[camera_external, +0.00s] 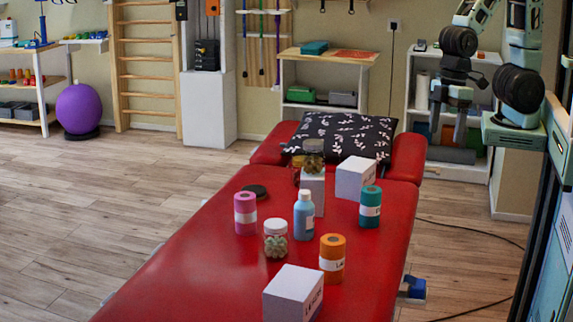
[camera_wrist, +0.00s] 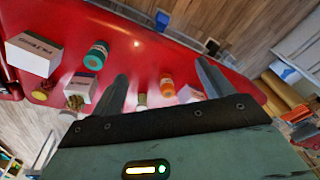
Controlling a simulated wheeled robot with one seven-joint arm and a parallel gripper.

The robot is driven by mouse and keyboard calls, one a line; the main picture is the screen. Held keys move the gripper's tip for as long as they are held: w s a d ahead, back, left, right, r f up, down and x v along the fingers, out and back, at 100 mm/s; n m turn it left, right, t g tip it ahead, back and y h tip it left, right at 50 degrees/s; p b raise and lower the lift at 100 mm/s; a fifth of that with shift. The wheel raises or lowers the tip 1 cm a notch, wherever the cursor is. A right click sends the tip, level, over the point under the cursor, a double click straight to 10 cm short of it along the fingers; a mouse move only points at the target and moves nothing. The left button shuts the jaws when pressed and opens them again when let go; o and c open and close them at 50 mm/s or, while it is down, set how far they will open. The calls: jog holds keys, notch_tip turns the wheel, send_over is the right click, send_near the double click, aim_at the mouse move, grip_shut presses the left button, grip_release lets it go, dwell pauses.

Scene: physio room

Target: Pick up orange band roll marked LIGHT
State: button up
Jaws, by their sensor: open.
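The orange band roll (camera_external: 332,262) stands upright on the red treatment table (camera_external: 190,272), near its right side, with a white label band only partly readable. In the wrist view the orange roll (camera_wrist: 167,87) appears between my two fingers, farther off. My gripper (camera_wrist: 162,68) is open and empty. In the external view my gripper (camera_external: 449,135) hangs at the upper right, beyond the table's right edge and well away from the roll.
A white box (camera_external: 293,293) stands close in front of the orange roll. Around it are a jar (camera_external: 276,240), blue bottle (camera_external: 304,215), pink roll (camera_external: 245,213) and teal roll (camera_external: 370,207). Another white box (camera_external: 355,178) and a patterned pillow (camera_external: 343,135) are farther back.

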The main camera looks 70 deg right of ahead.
jog(key=w+a+f+t+y+b, duration=0.55)
jog(key=w+a+f+b, duration=0.25)
jog(key=w+a+f, duration=0.7)
jog(key=t+y+b, duration=0.3)
jog(key=t+b, duration=0.4)
jog(key=t, duration=0.2)
send_near(326, 241)
jog(key=x, duration=0.4)
jog(key=shift+m+g, duration=0.25)
jog(key=shift+m, duration=0.15)
jog(key=shift+f+x, duration=0.1)
jog(key=shift+x, duration=1.4)
jog(key=shift+f+x, duration=0.15)
jog(key=shift+x, duration=1.4)
jog(key=c, duration=1.3)
